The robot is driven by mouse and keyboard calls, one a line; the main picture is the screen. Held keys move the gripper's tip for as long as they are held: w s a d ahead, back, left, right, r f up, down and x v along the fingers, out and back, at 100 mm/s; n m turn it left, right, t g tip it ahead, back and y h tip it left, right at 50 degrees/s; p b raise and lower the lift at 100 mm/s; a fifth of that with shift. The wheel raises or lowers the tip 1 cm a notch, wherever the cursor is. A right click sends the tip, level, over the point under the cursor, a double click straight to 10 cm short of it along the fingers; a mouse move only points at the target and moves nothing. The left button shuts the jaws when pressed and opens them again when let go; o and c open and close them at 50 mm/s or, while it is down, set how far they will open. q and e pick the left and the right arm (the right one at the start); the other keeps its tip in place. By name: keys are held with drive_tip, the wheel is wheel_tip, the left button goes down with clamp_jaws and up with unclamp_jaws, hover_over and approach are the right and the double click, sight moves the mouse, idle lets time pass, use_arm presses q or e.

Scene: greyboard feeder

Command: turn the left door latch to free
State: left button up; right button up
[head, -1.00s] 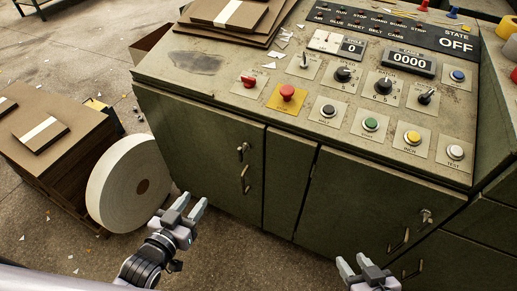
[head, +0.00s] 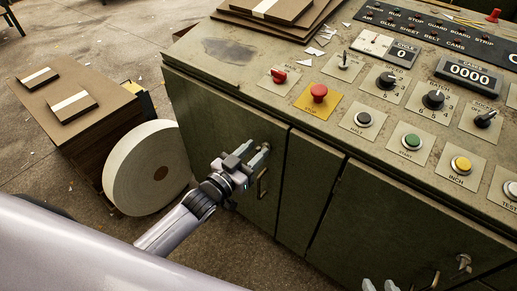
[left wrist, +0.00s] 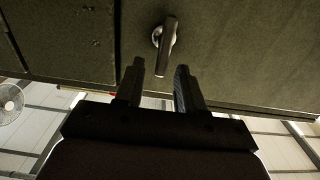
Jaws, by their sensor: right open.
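The left door latch (left wrist: 166,45) is a small metal lever on a round base, on the dark green left cabinet door (head: 217,125). In the left wrist view the lever points from its base toward my gripper, slightly tilted. My left gripper (left wrist: 160,68) is open, its two fingers apart, with the lever's free end at the gap between the fingertips; I cannot tell whether they touch. In the head view my left gripper (head: 259,156) is at the door's upper right and largely covers the latch. My right gripper (head: 380,286) shows only its fingertips at the bottom edge, open.
A door handle (head: 262,184) sits just below the left gripper. The right door has its own latch (head: 464,262). The console above carries buttons and a red stop button (head: 319,93). A large paper roll (head: 150,168) stands left of the cabinet, beside stacked boards (head: 65,100).

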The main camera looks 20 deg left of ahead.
use_arm(q)
drive_tip(key=shift+x, duration=0.95)
clamp_jaws()
